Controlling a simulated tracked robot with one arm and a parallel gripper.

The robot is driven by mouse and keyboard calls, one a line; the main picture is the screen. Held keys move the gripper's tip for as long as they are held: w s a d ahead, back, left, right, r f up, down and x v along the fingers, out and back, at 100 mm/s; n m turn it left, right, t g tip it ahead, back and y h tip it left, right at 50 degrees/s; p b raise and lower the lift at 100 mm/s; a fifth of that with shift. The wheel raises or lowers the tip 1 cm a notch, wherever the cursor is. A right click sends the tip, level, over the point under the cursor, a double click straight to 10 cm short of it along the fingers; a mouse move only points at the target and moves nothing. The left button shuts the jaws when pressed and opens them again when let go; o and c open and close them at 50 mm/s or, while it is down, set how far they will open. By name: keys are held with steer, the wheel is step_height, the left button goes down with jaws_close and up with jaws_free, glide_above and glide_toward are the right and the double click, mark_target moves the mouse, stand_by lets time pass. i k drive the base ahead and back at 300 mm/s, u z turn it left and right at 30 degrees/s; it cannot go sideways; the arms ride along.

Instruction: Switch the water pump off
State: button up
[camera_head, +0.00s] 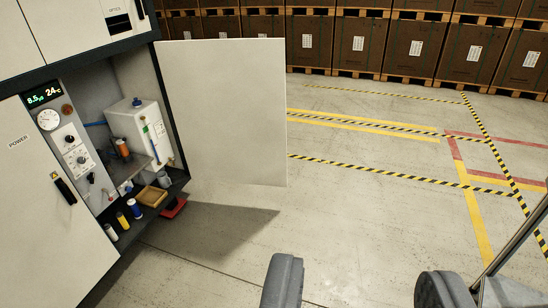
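An open cabinet at the left of the head view holds a grey control panel (75,150). The panel has a lit green display (44,96), a round gauge (48,119), two dials (76,157) and small red-marked switches (91,178) below them. Labels are too small to read, so I cannot tell which control is the pump's or its position. A white tank (143,130) with a blue cap stands right of the panel, with an orange-topped part (122,147) before it. My gripper (362,278) is open and empty at the bottom, over the floor, well away from the panel.
The open white cabinet door (225,110) juts out right of the tank. A closed door (40,215) marked POWER has a black handle. Small bottles (122,220) and a tan tray (152,196) sit on the low shelf. Boxes (360,45) line the back.

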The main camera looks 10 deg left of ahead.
mark_target(91, 177)
steer(key=u, duration=0.15)
steer(key=i, duration=1.5)
steer(key=u, duration=0.95)
steer(key=i, duration=1.4)
steer(key=u, duration=0.85)
steer(key=i, duration=0.35)
steer(key=u, duration=0.15)
